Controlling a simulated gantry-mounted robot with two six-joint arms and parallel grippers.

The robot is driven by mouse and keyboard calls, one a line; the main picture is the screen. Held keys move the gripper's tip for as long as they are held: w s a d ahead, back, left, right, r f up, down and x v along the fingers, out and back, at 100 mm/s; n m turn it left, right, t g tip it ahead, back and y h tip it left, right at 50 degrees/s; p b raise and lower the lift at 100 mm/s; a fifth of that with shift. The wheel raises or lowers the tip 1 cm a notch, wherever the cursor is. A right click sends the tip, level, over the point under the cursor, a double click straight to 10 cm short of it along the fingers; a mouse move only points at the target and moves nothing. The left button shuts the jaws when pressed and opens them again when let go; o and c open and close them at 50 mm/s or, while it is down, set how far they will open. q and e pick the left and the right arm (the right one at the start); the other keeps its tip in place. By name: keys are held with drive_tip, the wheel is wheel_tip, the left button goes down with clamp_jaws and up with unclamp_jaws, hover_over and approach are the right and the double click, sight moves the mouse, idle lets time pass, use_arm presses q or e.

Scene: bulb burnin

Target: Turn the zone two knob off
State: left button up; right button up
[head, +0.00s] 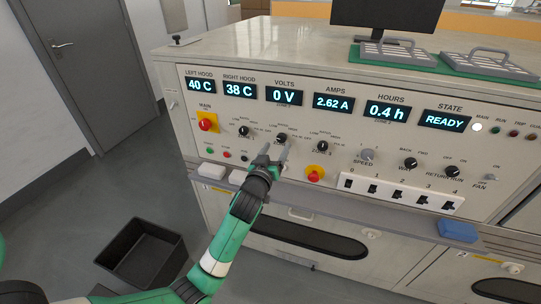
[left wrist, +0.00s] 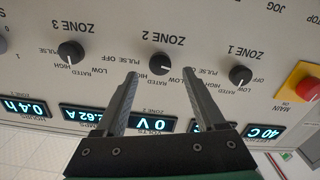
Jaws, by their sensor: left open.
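The zone two knob (head: 282,137) is a small black dial on the front panel, below the VOLTS display reading 0 V. It also shows in the left wrist view (left wrist: 159,64), where the panel appears upside down. A light mark on the knob seems to face the LOW side, but it is small. My left gripper (head: 277,150) is open and empty in front of this knob. In the left wrist view its fingertips (left wrist: 160,73) stand either side of the knob; I cannot tell whether they touch it. My right gripper is not in view.
The zone one knob (left wrist: 240,75) and zone three knob (left wrist: 71,50) flank the zone two knob closely. A red and yellow main switch (head: 206,123) and a red stop button (head: 314,174) are nearby. A black bin (head: 143,254) stands on the floor.

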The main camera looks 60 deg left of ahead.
use_arm(q)
drive_tip(key=p+v, duration=0.1)
drive_tip(key=v, duration=0.7)
drive_tip(key=shift+p, duration=0.35)
drive_tip(key=shift+w, duration=0.1)
drive_tip(key=w+d+r+m+t+h+p, duration=0.1)
drive_tip(key=w+d+r+t+p, duration=0.3)
drive_tip(key=r, duration=0.6)
drive_tip(key=w+d+r+t+h+p, duration=0.1)
drive_tip(key=d+r+p, duration=0.1)
drive_tip(key=d+r, duration=0.5)
drive_tip(key=w+d+r+m+t+h+p, duration=0.1)
drive_tip(key=w+d+r+t+p, duration=0.15)
drive_tip(key=r, duration=0.95)
drive_tip(key=s+d+r+m+t+h+p, duration=0.2)
drive_tip(key=s+d+r+m+t+h, duration=0.3)
drive_tip(key=d+r, duration=0.5)
drive_tip(key=s+d+r+m+t+h+p, duration=0.25)
drive_tip(key=s+d+r+m+h, duration=0.3)
drive_tip(key=r, duration=0.95)
wheel_tip(320, 180, up, 37)
drive_tip(key=w+d+h+p, duration=0.1)
drive_tip(key=p, duration=3.6)
drive_tip(key=shift+w+d, duration=0.2)
drive_tip(key=shift+d, duration=0.05)
